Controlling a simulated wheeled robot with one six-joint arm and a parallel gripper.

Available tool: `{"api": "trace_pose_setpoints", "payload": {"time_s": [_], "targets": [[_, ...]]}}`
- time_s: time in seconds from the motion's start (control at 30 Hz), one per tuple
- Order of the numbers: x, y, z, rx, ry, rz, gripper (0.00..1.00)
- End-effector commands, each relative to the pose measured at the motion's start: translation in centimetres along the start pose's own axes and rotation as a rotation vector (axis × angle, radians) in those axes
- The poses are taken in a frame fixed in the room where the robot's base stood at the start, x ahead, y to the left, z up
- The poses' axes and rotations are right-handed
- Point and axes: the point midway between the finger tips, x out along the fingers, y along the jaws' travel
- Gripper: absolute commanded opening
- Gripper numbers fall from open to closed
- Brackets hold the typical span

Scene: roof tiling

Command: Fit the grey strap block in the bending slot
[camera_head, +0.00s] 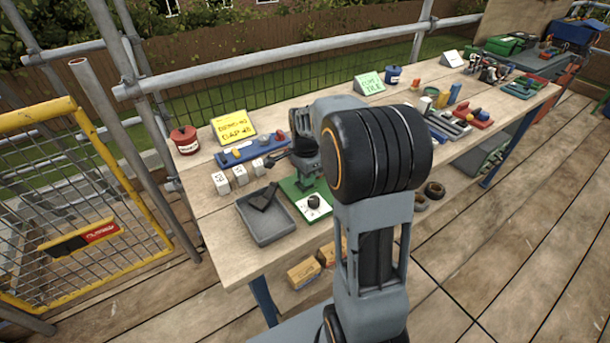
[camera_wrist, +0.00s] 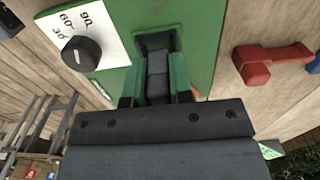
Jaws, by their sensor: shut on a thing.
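The grey strap block (camera_wrist: 157,78) is held between the fingers of my gripper (camera_wrist: 158,88) in the wrist view. The block points at the dark bending slot (camera_wrist: 155,42) in the green bender (camera_wrist: 195,25). Its far end is at the slot's mouth; I cannot tell how deep it sits. The bender has a white dial plate marked 30, 60 and 90 with a black knob (camera_wrist: 80,53). In the head view the bender (camera_head: 290,188) stands on the bench below my wrist, and my arm hides the slot and the block.
A grey tray (camera_head: 248,226) with a dark piece in it stands left of the bender. White numbered blocks (camera_head: 239,175) and a blue tray (camera_head: 226,161) of small parts lie behind it. A red handle (camera_wrist: 262,62) is right of the bender in the wrist view.

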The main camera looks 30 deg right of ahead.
Motion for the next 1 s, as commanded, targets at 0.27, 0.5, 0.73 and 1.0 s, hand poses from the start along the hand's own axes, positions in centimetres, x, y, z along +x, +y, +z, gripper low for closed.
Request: {"api": "trace_pose_setpoints", "payload": {"time_s": [0.27,0.5,0.73,1.0], "targets": [[0.32,0.0,0.0,0.0,0.0,0.0,0.0],[0.76,0.0,0.0,0.0,0.0,0.001,0.0],[0.82,0.0,0.0,0.0,0.0,0.001,0.0],[0.86,0.0,0.01,0.0,0.0,0.001,0.0]]}}
